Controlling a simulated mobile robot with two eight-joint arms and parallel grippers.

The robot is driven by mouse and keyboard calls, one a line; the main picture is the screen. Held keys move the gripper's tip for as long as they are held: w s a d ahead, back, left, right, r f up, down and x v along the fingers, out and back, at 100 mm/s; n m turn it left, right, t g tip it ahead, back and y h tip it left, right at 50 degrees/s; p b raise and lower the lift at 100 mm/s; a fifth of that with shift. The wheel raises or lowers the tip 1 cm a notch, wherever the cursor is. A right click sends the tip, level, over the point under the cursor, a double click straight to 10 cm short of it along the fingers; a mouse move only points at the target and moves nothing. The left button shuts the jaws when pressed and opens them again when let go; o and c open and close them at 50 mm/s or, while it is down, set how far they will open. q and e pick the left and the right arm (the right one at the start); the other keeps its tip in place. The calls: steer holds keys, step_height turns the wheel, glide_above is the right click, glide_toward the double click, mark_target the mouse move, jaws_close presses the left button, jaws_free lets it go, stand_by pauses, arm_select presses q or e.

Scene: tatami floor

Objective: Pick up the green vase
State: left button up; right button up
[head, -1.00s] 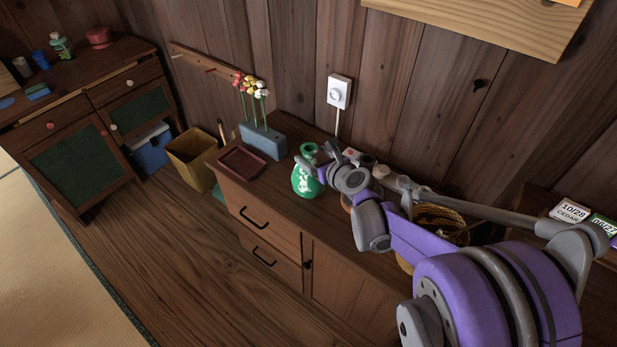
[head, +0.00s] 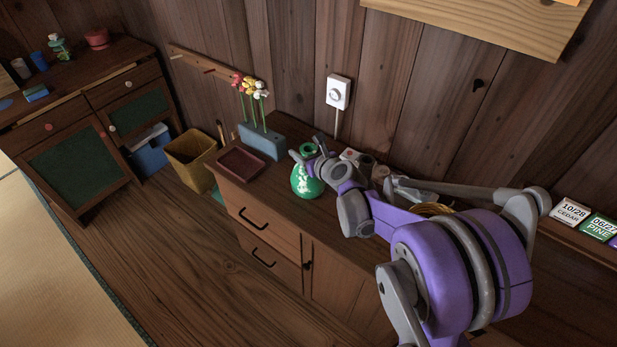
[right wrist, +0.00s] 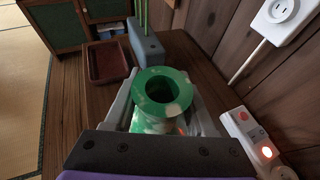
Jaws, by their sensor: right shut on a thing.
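The green vase (head: 306,183) with pale markings stands upright on the wooden cabinet (head: 290,215) below the wall. My right gripper (head: 310,163) is at the vase's neck in the head view, with part of the vase hidden behind it. In the right wrist view the vase's round open rim (right wrist: 162,91) sits between the two grey fingers of my right gripper (right wrist: 165,110), which are shut on it. I cannot tell any gap between the vase's base and the cabinet top. My left gripper is not in view.
A dark red tray (head: 241,166) and a blue-grey flower holder (head: 262,140) stand left of the vase. A power strip with a red light (right wrist: 262,150) lies at the right in the wrist view. A wall outlet (head: 338,92) is behind. A yellow bin (head: 190,160) stands on the floor.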

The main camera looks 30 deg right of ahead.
jaws_close()
